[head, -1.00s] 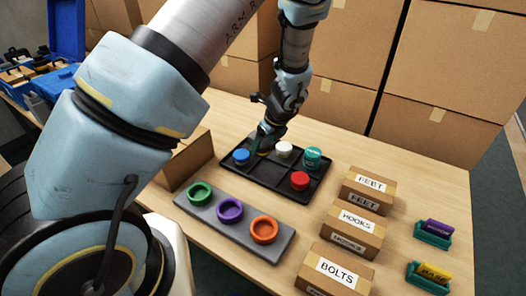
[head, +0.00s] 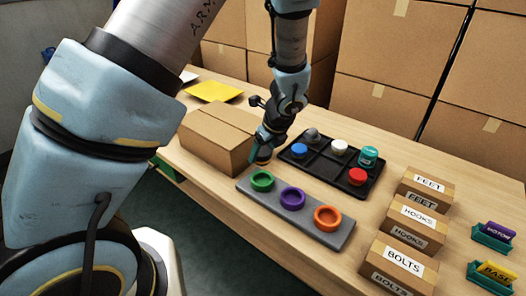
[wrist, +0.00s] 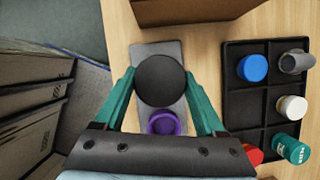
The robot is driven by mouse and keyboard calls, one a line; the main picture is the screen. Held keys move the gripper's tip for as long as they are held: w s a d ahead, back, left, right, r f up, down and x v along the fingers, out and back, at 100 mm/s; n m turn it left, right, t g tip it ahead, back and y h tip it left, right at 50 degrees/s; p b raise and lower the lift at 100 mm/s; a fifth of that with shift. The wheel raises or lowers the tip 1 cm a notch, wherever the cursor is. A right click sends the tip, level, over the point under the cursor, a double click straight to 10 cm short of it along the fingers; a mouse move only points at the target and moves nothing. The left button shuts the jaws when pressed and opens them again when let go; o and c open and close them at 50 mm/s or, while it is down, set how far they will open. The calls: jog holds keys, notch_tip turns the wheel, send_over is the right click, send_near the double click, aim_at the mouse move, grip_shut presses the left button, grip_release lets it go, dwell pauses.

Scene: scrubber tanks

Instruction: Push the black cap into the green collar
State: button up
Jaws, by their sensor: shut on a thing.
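My gripper (wrist: 160,92) is shut on the black cap (wrist: 160,80), a round dark disc between its teal fingers in the wrist view. In the head view my gripper (head: 262,158) is just above and behind the green collar (head: 262,181), and I cannot make out the cap there. The green collar is an open ring at the left end of a grey plate (head: 328,236). In the wrist view the cap covers the place of the green collar, so I cannot tell how well they line up or how large the gap is.
A purple collar (head: 293,198) and an orange collar (head: 327,218) sit on the same plate. A black divided tray (head: 335,178) with blue, grey, white, teal and red items is close behind. A closed cardboard box (head: 215,140) stands left of my gripper. Labelled boxes (head: 403,258) stand at right.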

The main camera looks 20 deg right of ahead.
notch_tip(320, 180, down, 4)
jog(key=b, duration=0.3)
jog(key=shift+f, duration=0.1)
jog(key=shift+f+b, duration=0.55)
jog(key=shift+f, duration=0.3)
dwell(0.5)
jog(key=shift+f+b, duration=0.35)
jog(key=shift+b, duration=0.05)
jog(key=shift+s+f+b, duration=0.1)
jog(key=shift+f+b, duration=0.35)
jog(key=shift+f, duration=0.35)
dwell(1.3)
